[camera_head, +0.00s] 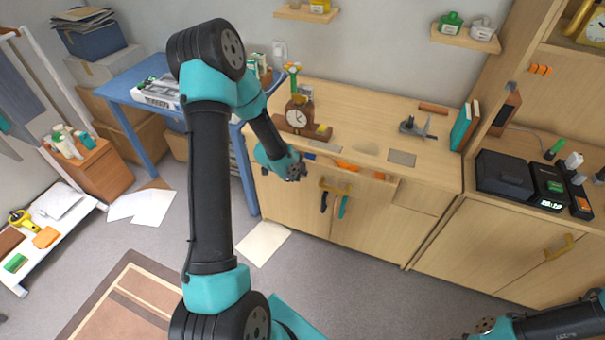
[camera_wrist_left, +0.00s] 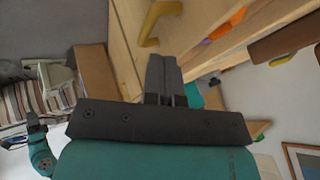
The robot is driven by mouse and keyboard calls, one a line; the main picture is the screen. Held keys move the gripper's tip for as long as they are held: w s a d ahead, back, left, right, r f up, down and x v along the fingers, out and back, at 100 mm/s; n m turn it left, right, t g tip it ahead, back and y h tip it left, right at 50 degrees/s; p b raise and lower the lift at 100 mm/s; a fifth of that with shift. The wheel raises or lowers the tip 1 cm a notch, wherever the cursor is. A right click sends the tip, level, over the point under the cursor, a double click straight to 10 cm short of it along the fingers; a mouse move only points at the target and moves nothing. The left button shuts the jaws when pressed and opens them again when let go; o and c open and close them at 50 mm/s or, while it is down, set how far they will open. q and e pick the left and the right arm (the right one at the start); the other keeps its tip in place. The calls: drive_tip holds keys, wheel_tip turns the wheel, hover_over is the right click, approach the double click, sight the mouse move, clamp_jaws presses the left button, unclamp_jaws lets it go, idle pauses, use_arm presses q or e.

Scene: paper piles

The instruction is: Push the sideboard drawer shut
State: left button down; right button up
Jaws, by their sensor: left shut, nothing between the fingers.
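The sideboard (camera_head: 440,172) is pale wood and stands against the back wall. Its drawer (camera_head: 368,187) is pulled partly out, with orange things showing inside. The drawer has a yellow handle (camera_head: 334,188); the handle also shows at the top of the left wrist view (camera_wrist_left: 160,20). My left gripper (camera_head: 296,172) is in front of the drawer's left end. In the left wrist view its fingers (camera_wrist_left: 163,75) are together and empty, pointing toward the drawer front below the handle. Whether they touch it I cannot tell. My right gripper (camera_head: 484,325) is at the bottom right, its fingers unclear.
A clock (camera_head: 299,115) and a dark metal item (camera_head: 416,127) stand on the sideboard top. A blue table (camera_head: 152,100) is to the left. Black devices (camera_head: 503,174) sit on the right cabinet. Papers (camera_head: 263,242) lie on the floor; the floor before the sideboard is otherwise clear.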

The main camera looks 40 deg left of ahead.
sight(331, 191)
use_arm(q)
drive_tip(key=c, duration=1.6)
unclamp_jaws()
drive_tip(key=shift+d+f, duration=0.1)
drive_tip(key=shift+f, duration=0.1)
drive_tip(key=o, duration=0.6)
drive_tip(key=s+d+f+m+t+h, duration=0.1)
drive_tip(key=s+d+f+m+t, duration=0.1)
drive_tip(key=f, duration=0.4)
drive_tip(key=d+m+t, duration=0.1)
drive_tip(key=d+t, duration=0.1)
drive_tip(key=shift+d, duration=0.3)
drive_tip(key=s+d+f+m+t+y, duration=0.1)
drive_tip(key=s+d+f+t+y, duration=0.1)
drive_tip(key=s+t, duration=0.3)
drive_tip(key=shift+s+f+m, duration=0.2)
drive_tip(key=shift+s+m, duration=0.2)
drive_tip(key=shift+s, duration=0.05)
drive_tip(key=shift+w, duration=0.1)
drive_tip(key=x, duration=1.7)
drive_tip(key=shift+w+f, duration=0.1)
drive_tip(key=shift+f, duration=0.05)
drive_tip(key=shift+c, duration=0.2)
clamp_jaws()
